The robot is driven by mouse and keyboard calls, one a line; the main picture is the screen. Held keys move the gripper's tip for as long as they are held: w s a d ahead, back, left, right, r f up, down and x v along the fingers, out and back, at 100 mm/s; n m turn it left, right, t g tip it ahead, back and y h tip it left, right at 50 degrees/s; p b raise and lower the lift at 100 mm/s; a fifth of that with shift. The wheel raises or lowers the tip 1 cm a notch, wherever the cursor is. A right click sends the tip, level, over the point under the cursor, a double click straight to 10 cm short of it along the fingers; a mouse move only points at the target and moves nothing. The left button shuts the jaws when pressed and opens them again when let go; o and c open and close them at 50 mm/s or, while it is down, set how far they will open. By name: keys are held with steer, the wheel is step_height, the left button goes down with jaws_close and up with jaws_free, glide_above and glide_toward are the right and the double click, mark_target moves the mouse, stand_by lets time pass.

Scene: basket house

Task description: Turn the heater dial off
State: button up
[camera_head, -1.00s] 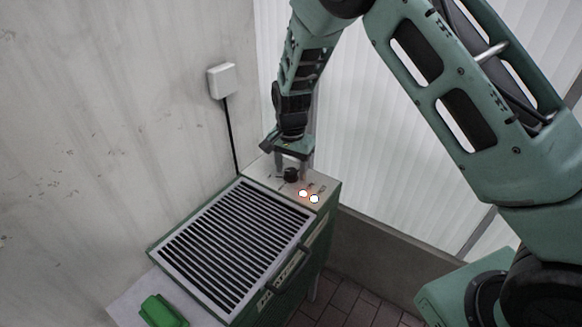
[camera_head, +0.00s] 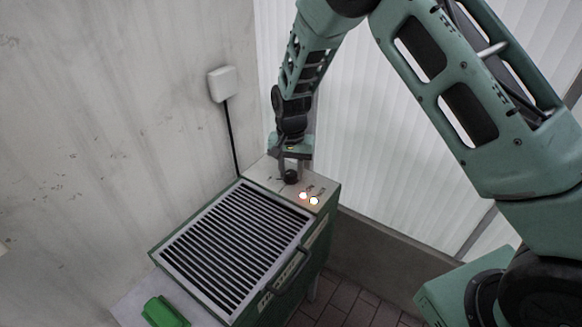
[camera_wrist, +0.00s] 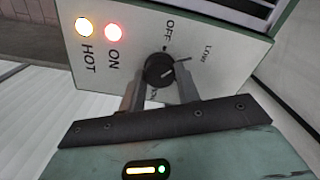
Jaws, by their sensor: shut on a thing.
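The heater (camera_head: 322,200) is a green box with a slatted top and a pale control panel at its far end. Its black dial (camera_wrist: 158,69) is on the panel, between the labels OFF, LOW and a partly hidden one. A pale pointer mark shows on the dial, on the side away from OFF; its exact setting is hard to tell. My gripper (camera_wrist: 160,84) is shut on the dial, one finger on each side. In the head view my gripper (camera_head: 291,168) comes down from above onto the dial (camera_head: 291,177).
The ON light (camera_wrist: 113,32) glows red and the HOT light (camera_wrist: 84,26) glows yellowish. A white wall box (camera_head: 222,84) with a black cable is left of the arm. A green object (camera_head: 163,312) lies at the near left. Walls stand close behind the heater.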

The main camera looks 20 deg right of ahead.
mark_target(291, 173)
steer(key=n+p, duration=0.1)
steer(key=n, duration=0.3)
steer(key=shift+r+n, duration=0.1)
steer(key=shift+n, duration=0.2)
steer(key=shift+n+p, duration=0.5)
steer(key=shift+n, duration=1.4)
steer(key=o, duration=1)
step_height(291, 173, up, 17)
steer(key=shift+r, duration=0.15)
